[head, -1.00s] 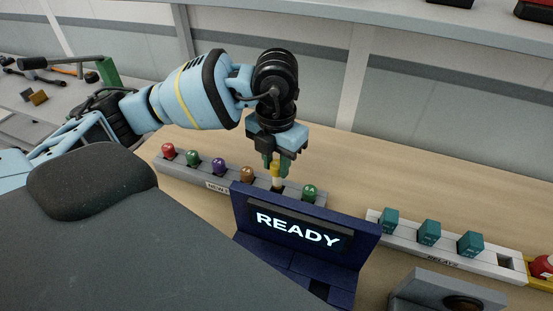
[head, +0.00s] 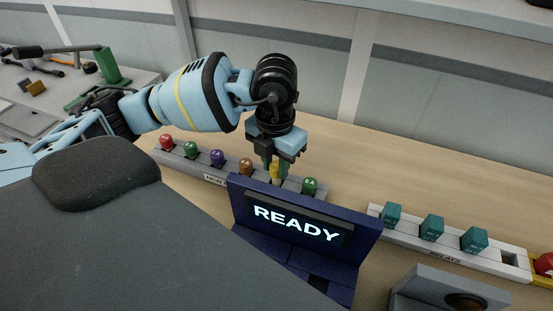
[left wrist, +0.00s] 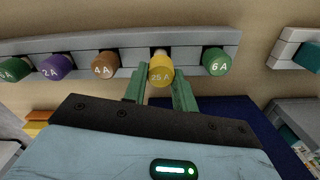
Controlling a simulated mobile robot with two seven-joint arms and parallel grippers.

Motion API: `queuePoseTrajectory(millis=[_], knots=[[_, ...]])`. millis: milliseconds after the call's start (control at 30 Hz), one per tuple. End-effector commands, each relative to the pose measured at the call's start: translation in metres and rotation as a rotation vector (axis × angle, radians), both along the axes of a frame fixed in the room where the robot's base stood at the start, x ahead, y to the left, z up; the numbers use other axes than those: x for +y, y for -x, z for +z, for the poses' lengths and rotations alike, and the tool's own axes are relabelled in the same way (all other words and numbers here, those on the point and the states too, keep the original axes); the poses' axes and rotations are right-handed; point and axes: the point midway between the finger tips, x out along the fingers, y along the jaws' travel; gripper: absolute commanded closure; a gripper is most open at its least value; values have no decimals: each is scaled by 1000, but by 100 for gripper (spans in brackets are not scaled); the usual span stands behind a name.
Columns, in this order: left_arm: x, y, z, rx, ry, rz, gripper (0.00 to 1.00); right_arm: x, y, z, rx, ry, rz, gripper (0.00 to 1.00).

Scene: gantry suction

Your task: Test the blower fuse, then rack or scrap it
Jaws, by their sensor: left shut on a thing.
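My left gripper (head: 273,166) is shut on a yellow-capped fuse (head: 275,171), marked 25 A in the left wrist view (left wrist: 161,72). The fuse is upright, with its pale body showing below the cap. It is over or in the grey fuse rack (left wrist: 190,41), between the brown and green fuses; I cannot tell whether it is seated. The dark blue tester (head: 300,210) stands in front, its screen reading READY, and hides part of the rack. My right gripper is not in view.
The rack also holds red (head: 166,141), green (head: 191,148), purple (head: 217,157), brown (head: 246,166) and green (head: 309,186) capped fuses. A white rack of teal relays (head: 431,227) lies right. A grey box (head: 440,290) with a dark round opening is at front right. Table behind the racks is clear.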

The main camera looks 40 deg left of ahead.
Motion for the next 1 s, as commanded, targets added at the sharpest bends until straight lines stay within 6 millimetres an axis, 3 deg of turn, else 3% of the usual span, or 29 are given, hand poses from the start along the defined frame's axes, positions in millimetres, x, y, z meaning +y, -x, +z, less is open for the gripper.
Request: queuePoseTrajectory(millis=[533, 567, 700, 1000], knots=[[0, 0, -20, 2, 0, 0, 99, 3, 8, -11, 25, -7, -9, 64], [0, 0, -19, 1, 0, 0, 69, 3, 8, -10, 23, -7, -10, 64], [0, 0, -18, 0, 0, 0, 51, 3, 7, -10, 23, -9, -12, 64], [0, 0, -18, 0, 0, 0, 47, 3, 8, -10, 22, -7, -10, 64]])
